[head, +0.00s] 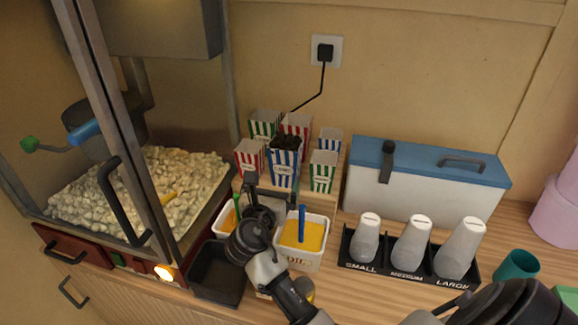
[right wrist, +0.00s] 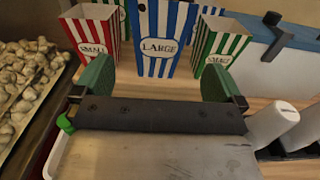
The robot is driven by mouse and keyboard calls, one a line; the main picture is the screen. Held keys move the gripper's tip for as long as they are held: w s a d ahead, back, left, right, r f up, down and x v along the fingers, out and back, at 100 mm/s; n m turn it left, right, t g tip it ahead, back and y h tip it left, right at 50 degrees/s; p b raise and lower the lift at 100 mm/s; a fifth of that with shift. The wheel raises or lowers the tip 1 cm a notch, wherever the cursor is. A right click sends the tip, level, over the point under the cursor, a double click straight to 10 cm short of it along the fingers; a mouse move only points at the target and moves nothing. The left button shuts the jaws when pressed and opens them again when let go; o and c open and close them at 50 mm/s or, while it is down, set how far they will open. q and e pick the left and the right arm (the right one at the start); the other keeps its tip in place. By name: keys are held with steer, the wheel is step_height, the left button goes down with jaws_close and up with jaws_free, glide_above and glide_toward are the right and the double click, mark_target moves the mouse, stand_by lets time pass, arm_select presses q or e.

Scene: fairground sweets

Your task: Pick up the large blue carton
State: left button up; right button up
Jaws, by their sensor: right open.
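The large blue-and-white striped carton (head: 285,168) stands upright on a wooden riser among other striped cartons, with dark lumps showing at its top. Its "LARGE" label faces me in the right wrist view (right wrist: 161,45), where its top is cut off. My right gripper (head: 270,183) is in front of and a little below the carton. In the right wrist view its two green-padded fingers (right wrist: 157,80) are spread wide, with nothing between them. The carton appears beyond the fingers, between them in the picture, apart from them. My left gripper is not in view.
A small red carton (head: 250,156) and a small green carton (head: 323,171) flank it closely; taller cartons stand behind. A tub of yellow stuff (head: 302,241) with a blue handle is beside my gripper. The popcorn cabinet (head: 165,236) is left, a blue-lidded box (head: 425,195) right.

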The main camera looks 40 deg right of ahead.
mark_target(282, 166)
steer(key=x, duration=0.2)
steer(key=p+x, duration=0.1)
steer(key=shift+w+d+r, duration=0.25)
steer(key=shift+w+d, duration=0.05)
steer(key=shift+w+d+f, duration=0.1)
steer(key=shift+w+d, duration=0.3)
steer(key=shift+d, duration=0.1)
steer(key=p+x, duration=0.2)
steer(key=x, duration=0.2)
steer(key=shift+w, duration=0.15)
steer(key=shift+w+d+f, duration=0.15)
steer(key=shift+w+d, duration=0.2)
steer(key=shift+d, duration=0.1)
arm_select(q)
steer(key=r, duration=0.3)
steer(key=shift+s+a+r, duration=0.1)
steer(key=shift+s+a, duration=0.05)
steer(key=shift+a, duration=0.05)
arm_select(e)
steer(key=c, duration=0.8)
